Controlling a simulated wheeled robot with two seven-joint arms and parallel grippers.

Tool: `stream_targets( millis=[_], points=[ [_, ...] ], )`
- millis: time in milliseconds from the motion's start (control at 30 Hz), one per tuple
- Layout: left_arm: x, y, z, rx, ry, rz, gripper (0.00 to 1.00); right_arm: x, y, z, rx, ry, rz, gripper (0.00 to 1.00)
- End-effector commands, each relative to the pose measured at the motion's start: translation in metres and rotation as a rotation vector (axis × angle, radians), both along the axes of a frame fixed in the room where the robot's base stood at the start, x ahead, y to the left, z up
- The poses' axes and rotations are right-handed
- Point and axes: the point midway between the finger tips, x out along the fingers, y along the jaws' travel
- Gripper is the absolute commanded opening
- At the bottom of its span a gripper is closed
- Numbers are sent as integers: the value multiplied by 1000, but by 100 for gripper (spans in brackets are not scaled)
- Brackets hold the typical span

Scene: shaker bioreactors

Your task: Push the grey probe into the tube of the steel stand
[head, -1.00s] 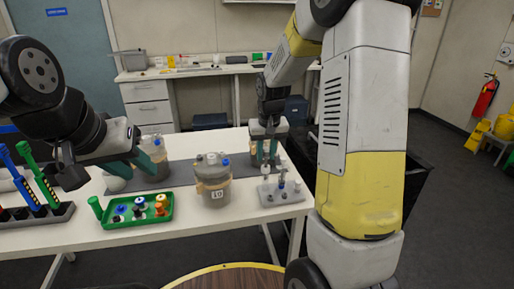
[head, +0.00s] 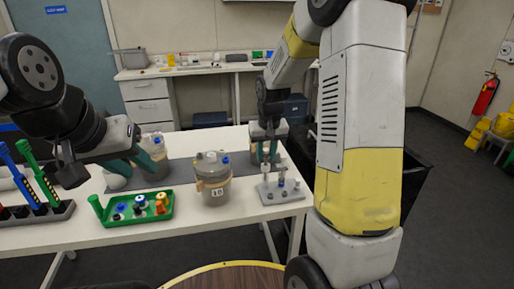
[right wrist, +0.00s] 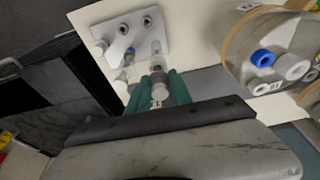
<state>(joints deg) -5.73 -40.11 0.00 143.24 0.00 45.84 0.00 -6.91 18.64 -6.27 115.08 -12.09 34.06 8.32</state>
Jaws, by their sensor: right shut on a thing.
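The steel stand (head: 292,196) is a small pale plate with several short posts at the right end of the table. It shows at the top of the right wrist view (right wrist: 133,27). My right gripper (right wrist: 160,92) is shut on the grey probe (right wrist: 159,80), between its teal fingers. The probe points toward the stand, close to a post; I cannot tell whether its tip is inside the tube. In the head view the right gripper (head: 263,152) is just behind the stand. My left gripper (head: 136,164) hangs over the table's left part; its jaw gap is unclear.
A vessel labelled 10 (head: 213,180) stands left of the stand. A green tray (head: 135,219) with small coloured caps lies further left. Another vessel (head: 153,158) is near my left gripper. A dark rack (head: 40,217) holds blue and green tools.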

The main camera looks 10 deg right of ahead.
Motion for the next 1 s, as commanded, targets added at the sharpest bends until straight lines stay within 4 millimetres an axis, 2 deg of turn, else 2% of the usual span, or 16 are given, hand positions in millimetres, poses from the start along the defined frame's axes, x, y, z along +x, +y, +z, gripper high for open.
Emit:
stream_targets(
  millis=[1000],
  points=[
    [0,0,0,0,0,0,36,0,0,-9,0,2,0,0]
  ],
)
